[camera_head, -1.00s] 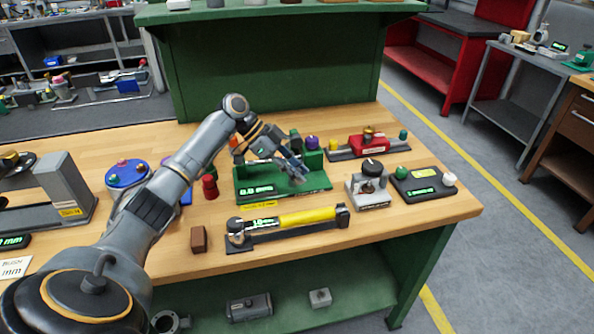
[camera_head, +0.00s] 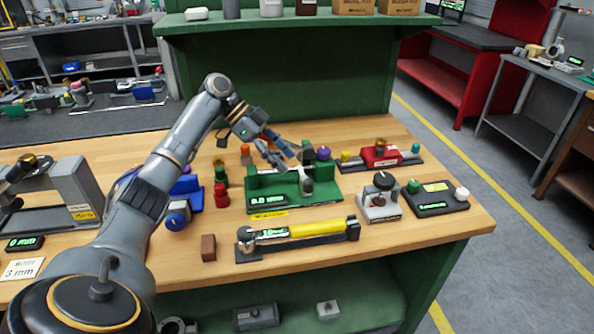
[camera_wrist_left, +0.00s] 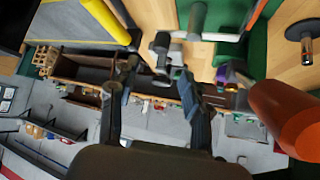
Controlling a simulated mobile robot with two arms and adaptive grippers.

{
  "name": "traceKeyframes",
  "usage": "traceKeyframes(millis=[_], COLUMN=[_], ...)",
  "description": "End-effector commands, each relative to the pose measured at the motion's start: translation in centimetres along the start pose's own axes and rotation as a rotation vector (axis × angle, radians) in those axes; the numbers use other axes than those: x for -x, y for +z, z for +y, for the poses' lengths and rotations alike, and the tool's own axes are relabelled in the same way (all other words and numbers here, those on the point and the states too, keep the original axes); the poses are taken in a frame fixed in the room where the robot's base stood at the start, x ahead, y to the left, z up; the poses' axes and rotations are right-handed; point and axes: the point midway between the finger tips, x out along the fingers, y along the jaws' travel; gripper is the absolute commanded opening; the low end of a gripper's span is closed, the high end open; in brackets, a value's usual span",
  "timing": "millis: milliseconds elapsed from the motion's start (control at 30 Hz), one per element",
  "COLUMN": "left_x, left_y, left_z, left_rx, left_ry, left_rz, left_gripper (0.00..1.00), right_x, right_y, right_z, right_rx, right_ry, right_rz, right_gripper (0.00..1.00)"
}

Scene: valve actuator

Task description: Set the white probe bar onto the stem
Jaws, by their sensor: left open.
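A green gauge fixture (camera_head: 272,201) with a lit display stands mid-table in the head view. A short grey rounded post (camera_head: 307,186) rises at its front right. My left gripper (camera_head: 283,158) is open above the fixture's back edge, its fingers pointing right and down. In the left wrist view the two fingers (camera_wrist_left: 158,76) are apart with nothing held between them. A pale, whitish bar (camera_wrist_left: 210,36) lies crosswise beyond them, by a grey upright pin (camera_wrist_left: 196,18); I cannot tell for sure that these are the probe bar and the stem. My right gripper is not in view.
A yellow-barred tool (camera_head: 298,232) and a brown block (camera_head: 208,247) lie in front. A grey knobbed unit (camera_head: 379,198) and dark module (camera_head: 437,198) stand right. A red device (camera_head: 381,156) is behind.

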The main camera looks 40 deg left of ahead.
Motion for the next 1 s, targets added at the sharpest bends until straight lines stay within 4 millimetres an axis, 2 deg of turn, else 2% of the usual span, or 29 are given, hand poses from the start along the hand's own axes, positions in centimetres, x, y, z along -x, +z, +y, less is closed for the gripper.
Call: traceKeyframes(millis=[100, 233, 800, 867, 1000], left_x=[1.6, 2.4, 2.5, 2.8, 4.4], left_y=[0.0, 0.0, 0.0, -0.3, -1.9], left_z=[-0.1, 0.0, 0.0, 0.0, 0.0], left_rx=[0.000, 0.001, 0.000, 0.000, 0.000], left_ry=[-0.002, 0.001, 0.001, 0.001, 0.001], left_rz=[0.000, 0.000, 0.000, 0.000, 0.000], left_gripper=[0.48, 0.48, 0.48, 0.48, 0.48], right_x=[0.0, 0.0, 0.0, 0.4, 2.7], right_y=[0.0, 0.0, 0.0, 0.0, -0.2], right_z=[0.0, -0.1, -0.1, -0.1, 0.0], right_rx=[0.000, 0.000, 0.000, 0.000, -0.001], right_ry=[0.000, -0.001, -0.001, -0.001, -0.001], right_rz=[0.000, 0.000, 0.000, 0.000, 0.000], right_gripper=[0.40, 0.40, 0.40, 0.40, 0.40])
